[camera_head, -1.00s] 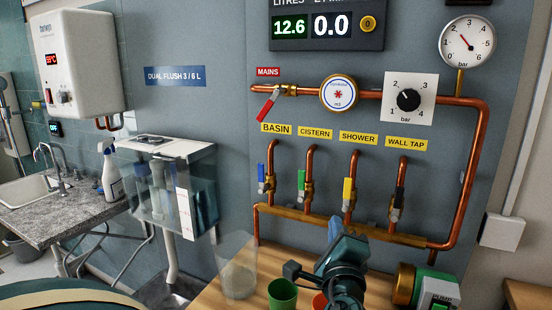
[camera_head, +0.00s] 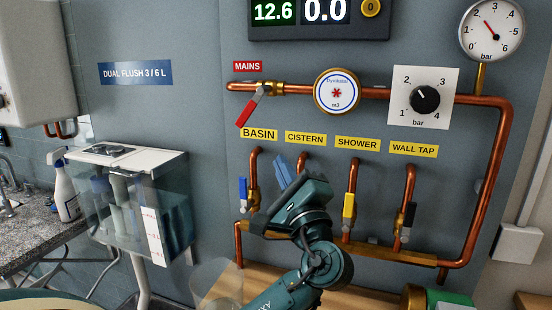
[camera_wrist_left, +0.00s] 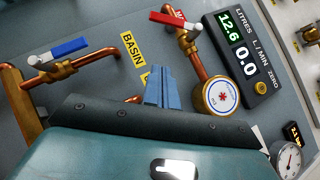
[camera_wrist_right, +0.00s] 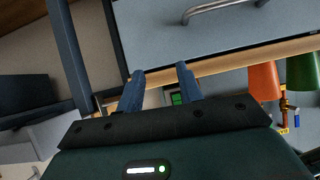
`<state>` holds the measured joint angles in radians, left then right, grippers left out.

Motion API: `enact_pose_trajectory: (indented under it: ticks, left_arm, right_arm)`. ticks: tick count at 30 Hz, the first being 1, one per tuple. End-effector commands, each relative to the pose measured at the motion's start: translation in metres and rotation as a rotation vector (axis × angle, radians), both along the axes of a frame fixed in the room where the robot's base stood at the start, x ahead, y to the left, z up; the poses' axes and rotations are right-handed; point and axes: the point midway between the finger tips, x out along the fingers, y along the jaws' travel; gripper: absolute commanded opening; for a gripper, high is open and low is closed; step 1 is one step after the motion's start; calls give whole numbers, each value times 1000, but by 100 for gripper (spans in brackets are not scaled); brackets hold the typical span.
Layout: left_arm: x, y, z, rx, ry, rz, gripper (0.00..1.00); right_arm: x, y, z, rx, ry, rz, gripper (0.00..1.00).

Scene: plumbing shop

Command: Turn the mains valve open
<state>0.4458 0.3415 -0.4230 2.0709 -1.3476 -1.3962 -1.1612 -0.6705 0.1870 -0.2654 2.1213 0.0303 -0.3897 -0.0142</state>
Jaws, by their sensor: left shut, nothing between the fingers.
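The mains valve has a red lever (camera_head: 250,108) under the red MAINS label, on the copper pipe at the upper left of the wall panel. The lever slants down and left from its brass body, across the pipe's line. It also shows at the top of the left wrist view (camera_wrist_left: 175,19). My left gripper (camera_head: 282,165) is shut and empty, below and right of the lever and apart from it, in front of the cistern branch, whose valve it hides. Its fingers show together in the left wrist view (camera_wrist_left: 160,80). My right gripper (camera_wrist_right: 160,78) is open and empty.
Blue (camera_head: 243,193), yellow (camera_head: 349,205) and black (camera_head: 409,215) branch levers hang below. The round meter (camera_head: 337,92) and pressure dial (camera_head: 424,99) sit right of the mains valve. A clear cistern (camera_head: 135,210) stands left. The wall around the red lever is clear.

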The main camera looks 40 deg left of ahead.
Motion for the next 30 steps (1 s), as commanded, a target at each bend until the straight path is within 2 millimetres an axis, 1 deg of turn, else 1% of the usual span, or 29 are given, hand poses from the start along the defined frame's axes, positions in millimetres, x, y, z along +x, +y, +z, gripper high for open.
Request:
enact_pose_trajectory:
  ticks: [1,7,11,15,21,30]
  left_arm:
    - [5,9,9,4,-2,4,0]
    - [27,43,27,2,0,4,0]
    - [40,63,37,1,-1,4,0]
    - [32,78,49,0,-1,2,0]
    - [29,89,55,0,1,1,0]
    - [28,90,55,-1,0,0,0]
  right_arm:
    - [0,-2,3,-6,3,-1,36]
    - [-3,-8,3,-20,28,-14,36]
    - [-3,-9,4,-17,42,-24,36]
    - [-4,-9,8,-15,54,-36,36]
    - [-4,-13,4,-24,67,-43,36]
    - [-3,-16,3,-28,67,-47,36]
